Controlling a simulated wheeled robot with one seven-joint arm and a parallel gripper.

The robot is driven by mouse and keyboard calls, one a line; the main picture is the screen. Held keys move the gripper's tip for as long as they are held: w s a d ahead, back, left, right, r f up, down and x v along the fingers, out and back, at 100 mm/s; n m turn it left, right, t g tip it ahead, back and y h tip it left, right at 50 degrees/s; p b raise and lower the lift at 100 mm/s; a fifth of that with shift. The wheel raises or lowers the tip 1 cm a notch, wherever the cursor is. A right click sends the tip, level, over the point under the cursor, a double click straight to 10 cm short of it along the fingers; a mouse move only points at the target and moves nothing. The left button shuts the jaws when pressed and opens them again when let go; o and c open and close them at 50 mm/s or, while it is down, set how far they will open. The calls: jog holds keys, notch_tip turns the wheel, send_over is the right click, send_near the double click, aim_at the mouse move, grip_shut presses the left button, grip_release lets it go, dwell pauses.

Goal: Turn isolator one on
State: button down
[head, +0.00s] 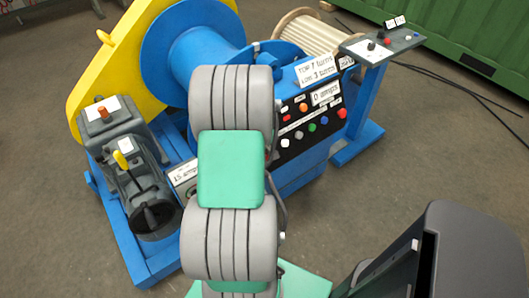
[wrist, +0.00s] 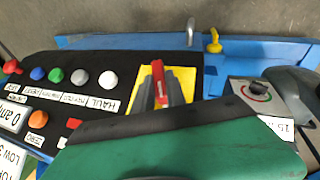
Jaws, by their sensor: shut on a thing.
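In the wrist view, a red switch handle (wrist: 158,78) stands on a yellow plate (wrist: 184,77) at the end of the black control panel. My gripper (wrist: 158,90) is shut on this handle, with a dark finger on each side of it. A black rotary knob (wrist: 259,88) with a red and green arc sits on a grey plate to the right. I cannot read which one is marked isolator one. In the head view, my arm hides the gripper and the red handle.
Coloured buttons and labels line the black panel (head: 299,133) on the blue winch frame. A yellow guard (head: 108,62), a grey motor unit (head: 140,185) and a small stand with controls (head: 384,45) are nearby. A yellow-topped post (wrist: 214,43) rises behind the handle.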

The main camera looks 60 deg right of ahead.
jog(key=m+y, duration=0.1)
jog(key=m+t+y, duration=0.1)
jog(key=y, duration=0.1)
jog(key=shift+s+d+p, duration=0.2)
jog(key=shift+d+p, duration=0.1)
jog(key=shift+p, duration=0.05)
jog(key=shift+s+d+m+t+y+p, duration=0.1)
jog(key=shift+m+t+y+p, duration=0.2)
jog(key=shift+m+t+y, duration=0.25)
jog(key=shift+s+d+m+t+y+p, duration=0.1)
jog(key=shift+m+t+y+p, duration=0.2)
jog(key=shift+y, duration=0.35)
jog(key=shift+d+m+t+y+p, duration=0.1)
jog(key=shift+m+t+y+p, duration=0.75)
jog(key=shift+m+y+p, duration=0.25)
jog(key=shift+s+f+m+t+y+p, duration=0.15)
jog(key=shift+m+t+y+p, duration=0.4)
jog(key=shift+p, duration=0.3)
jog(key=c, duration=1.4)
grip_release()
jog(key=shift+o, duration=0.2)
jog(key=shift+d, duration=0.1)
